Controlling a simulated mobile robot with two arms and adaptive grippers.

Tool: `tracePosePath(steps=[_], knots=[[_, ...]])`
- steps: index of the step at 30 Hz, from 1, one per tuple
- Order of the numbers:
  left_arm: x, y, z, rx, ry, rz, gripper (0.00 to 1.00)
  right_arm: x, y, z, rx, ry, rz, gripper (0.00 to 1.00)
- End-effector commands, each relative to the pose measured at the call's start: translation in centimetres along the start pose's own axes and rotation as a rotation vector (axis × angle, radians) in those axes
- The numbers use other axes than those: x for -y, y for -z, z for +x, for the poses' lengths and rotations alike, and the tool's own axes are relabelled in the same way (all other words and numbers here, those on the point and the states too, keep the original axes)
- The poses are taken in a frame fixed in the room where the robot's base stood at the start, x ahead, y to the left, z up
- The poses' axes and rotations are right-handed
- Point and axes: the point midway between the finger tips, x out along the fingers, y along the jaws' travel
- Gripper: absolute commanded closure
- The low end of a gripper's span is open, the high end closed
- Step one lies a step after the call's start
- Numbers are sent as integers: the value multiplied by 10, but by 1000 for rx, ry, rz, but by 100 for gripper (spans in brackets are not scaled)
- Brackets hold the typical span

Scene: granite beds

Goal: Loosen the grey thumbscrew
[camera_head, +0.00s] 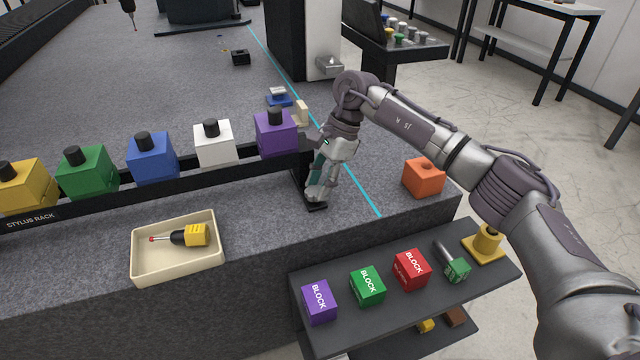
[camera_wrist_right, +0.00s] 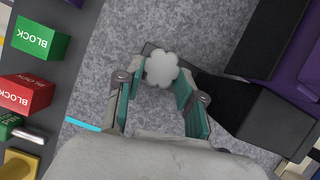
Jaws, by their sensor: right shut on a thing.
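The grey thumbscrew (camera_wrist_right: 162,69) is a pale, round knob with a lobed rim, seen from above in the right wrist view. It sits over a dark foot at the end of the black stylus rack (camera_head: 232,166). My right gripper (camera_head: 321,190) reaches down at the rack's right end. In the wrist view its two teal-padded fingers (camera_wrist_right: 160,78) stand on either side of the knob, shut on it. In the head view the fingers hide the thumbscrew. My left gripper is not in view.
The rack holds yellow, green, blue, white and purple (camera_head: 276,132) blocks with black tops. A cream tray (camera_head: 139,262) with a yellow-handled tool lies in front. An orange block (camera_head: 424,177) stands right of my gripper. A lower shelf (camera_head: 389,310) carries labelled blocks.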

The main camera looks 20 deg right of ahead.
Motion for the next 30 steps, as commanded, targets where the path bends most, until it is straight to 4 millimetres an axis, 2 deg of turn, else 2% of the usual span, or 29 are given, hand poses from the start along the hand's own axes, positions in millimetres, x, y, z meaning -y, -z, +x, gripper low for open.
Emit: tracePosePath(steps=[17, 18, 22, 30], knots=[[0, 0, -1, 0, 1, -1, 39, 2, 0, -2, -2, -9, -34, 97], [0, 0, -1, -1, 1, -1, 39, 2, 0, -2, -2, -9, -33, 61], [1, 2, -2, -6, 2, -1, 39, 1, 0, -1, -2, -10, -33, 39], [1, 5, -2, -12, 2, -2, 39, 2, 0, -1, -1, -9, -33, 37]])
